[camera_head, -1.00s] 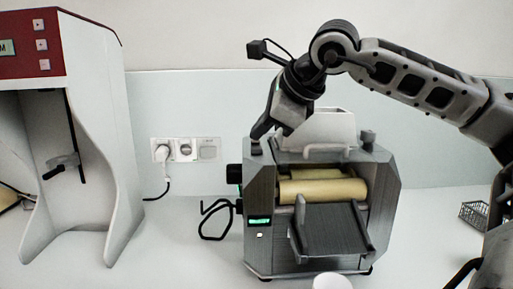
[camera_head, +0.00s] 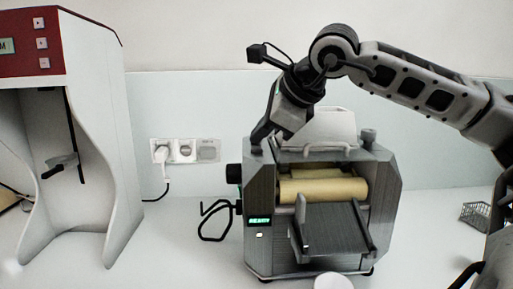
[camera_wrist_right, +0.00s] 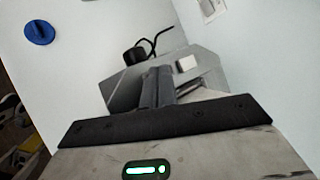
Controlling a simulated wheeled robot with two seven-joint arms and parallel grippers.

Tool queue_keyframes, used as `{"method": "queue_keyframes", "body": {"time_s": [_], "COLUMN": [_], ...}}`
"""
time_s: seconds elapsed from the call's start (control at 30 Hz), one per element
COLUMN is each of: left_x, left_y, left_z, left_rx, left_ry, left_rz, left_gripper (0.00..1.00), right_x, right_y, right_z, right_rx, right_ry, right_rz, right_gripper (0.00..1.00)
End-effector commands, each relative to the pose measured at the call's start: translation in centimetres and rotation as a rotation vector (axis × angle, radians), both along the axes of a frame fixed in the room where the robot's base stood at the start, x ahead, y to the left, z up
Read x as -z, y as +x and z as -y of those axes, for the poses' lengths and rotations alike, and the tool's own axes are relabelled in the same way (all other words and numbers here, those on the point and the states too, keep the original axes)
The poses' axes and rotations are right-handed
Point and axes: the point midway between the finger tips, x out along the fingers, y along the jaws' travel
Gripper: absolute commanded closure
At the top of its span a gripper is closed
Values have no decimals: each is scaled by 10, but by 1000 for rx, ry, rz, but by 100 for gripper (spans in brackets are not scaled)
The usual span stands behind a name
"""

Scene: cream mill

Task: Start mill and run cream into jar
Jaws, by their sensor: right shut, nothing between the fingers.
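The grey mill (camera_head: 260,200) stands on the bench in the head view. It has cream-coloured rollers (camera_head: 322,190), a white hopper (camera_head: 325,130) and a sloping dark apron (camera_head: 335,230). Its small green display (camera_head: 260,220) is lit and seems to read READY. A white jar (camera_head: 333,282), cut off by the bottom edge, stands in front of the apron. My right gripper (camera_head: 257,138) is shut and empty, pointing down at the mill's top left corner, close to a knob there. In the wrist view, its fingers (camera_wrist_right: 155,88) are together over the mill top (camera_wrist_right: 205,75). Contact cannot be told.
A white cabinet with a red panel (camera_head: 30,45) stands at left. Wall sockets (camera_head: 185,150) hold a plug and cord. A wire basket (camera_head: 474,214) is at right.

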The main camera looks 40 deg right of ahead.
Motion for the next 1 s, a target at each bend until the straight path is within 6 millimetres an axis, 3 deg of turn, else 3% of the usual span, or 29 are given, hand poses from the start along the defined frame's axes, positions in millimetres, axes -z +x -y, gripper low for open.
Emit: {"method": "queue_keyframes", "body": {"time_s": [1.0], "left_x": [4], "left_y": [0], "left_z": [0], "left_rx": [-1], "left_ry": [-2], "left_rz": [6], "left_gripper": [64], "right_x": [8], "right_y": [0], "right_z": [0], "right_rx": [0], "right_ry": [0], "right_rz": [-3], "right_gripper": [100]}}
